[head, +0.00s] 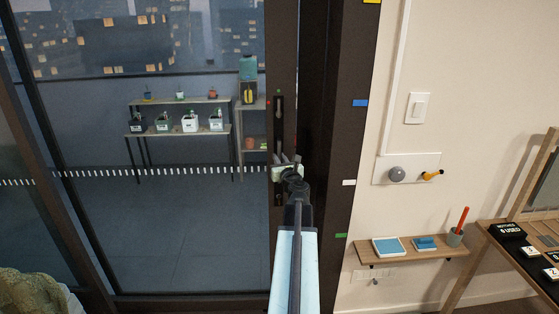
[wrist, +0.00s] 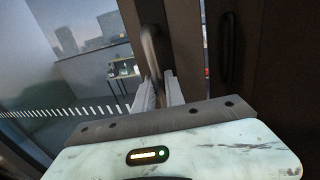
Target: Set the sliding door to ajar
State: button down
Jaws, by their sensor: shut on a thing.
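The sliding door (head: 210,245) is a large glass panel in a dark frame, left of the dark jamb (head: 345,130) in the head view. A dark upright handle (head: 279,112) is on the door's right stile. My gripper (head: 288,168) is at the lower part of this handle, hiding some of it. In the wrist view the handle (wrist: 150,45) runs down between the fingers of my gripper (wrist: 159,88), which is shut on it. A thin lighter strip shows between stile and jamb in the wrist view; I cannot tell how wide any opening is.
Coloured marks, including a blue one (head: 360,103), run down the jamb. On the right wall are a light switch (head: 418,108), a hook plate and a small wooden shelf (head: 425,252). A table (head: 515,255) stands far right. Plant shelves (head: 180,105) stand beyond the glass.

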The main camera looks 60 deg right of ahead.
jog(key=shift+s, duration=0.1)
dwell(0.3)
jog(key=shift+s+d, duration=0.65)
jog(key=shift+s, duration=0.15)
jog(key=c, duration=1.4)
grip_release()
jog(key=shift+w+a, duration=0.1)
jog(key=shift+w, duration=0.05)
jog(key=shift+a, duration=0.1)
jog(key=v, duration=0.7)
jog(key=shift+s+a, duration=0.2)
jog(key=shift+s, duration=0.1)
